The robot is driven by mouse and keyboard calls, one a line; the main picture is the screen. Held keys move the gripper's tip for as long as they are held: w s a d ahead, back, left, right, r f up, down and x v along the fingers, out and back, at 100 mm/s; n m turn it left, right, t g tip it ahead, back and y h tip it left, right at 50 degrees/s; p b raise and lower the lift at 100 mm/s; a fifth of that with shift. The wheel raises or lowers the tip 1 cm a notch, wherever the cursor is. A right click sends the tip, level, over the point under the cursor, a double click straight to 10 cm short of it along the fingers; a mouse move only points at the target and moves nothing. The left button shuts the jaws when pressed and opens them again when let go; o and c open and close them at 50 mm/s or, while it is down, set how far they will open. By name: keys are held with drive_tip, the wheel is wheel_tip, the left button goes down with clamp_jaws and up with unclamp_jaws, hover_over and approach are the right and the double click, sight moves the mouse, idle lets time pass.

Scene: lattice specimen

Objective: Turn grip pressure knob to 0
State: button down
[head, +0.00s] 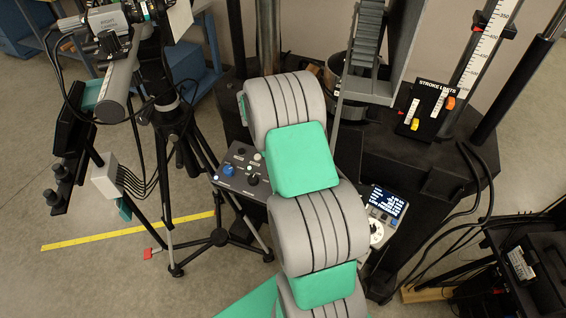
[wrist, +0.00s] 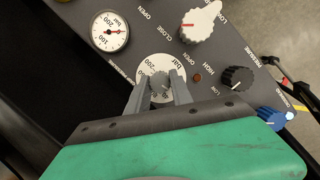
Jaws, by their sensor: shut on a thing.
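In the wrist view a small grey knob (wrist: 160,81) sits in the middle of a white round dial (wrist: 148,67) printed with "bar" and "200". My gripper (wrist: 160,91) has its two grey fingers on either side of this knob and is shut on it. The fingers cover the lower part of the dial, so I cannot read where the knob points. In the head view my grey and green arm hides the gripper and this knob.
The dark control panel (head: 238,178) also carries a pressure gauge (wrist: 110,32), a white knob with a red mark (wrist: 201,22), a black knob (wrist: 237,79) and a blue knob (wrist: 272,119). A tripod (head: 172,110) with cables stands left of the panel.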

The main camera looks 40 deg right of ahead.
drive_tip(key=shift+w, duration=0.1)
drive_tip(key=c, duration=1.1)
unclamp_jaws()
drive_tip(key=b+v, duration=0.1)
drive_tip(key=v, duration=0.6)
drive_tip(key=shift+a+r, duration=0.1)
drive_tip(key=shift+r, duration=0.3)
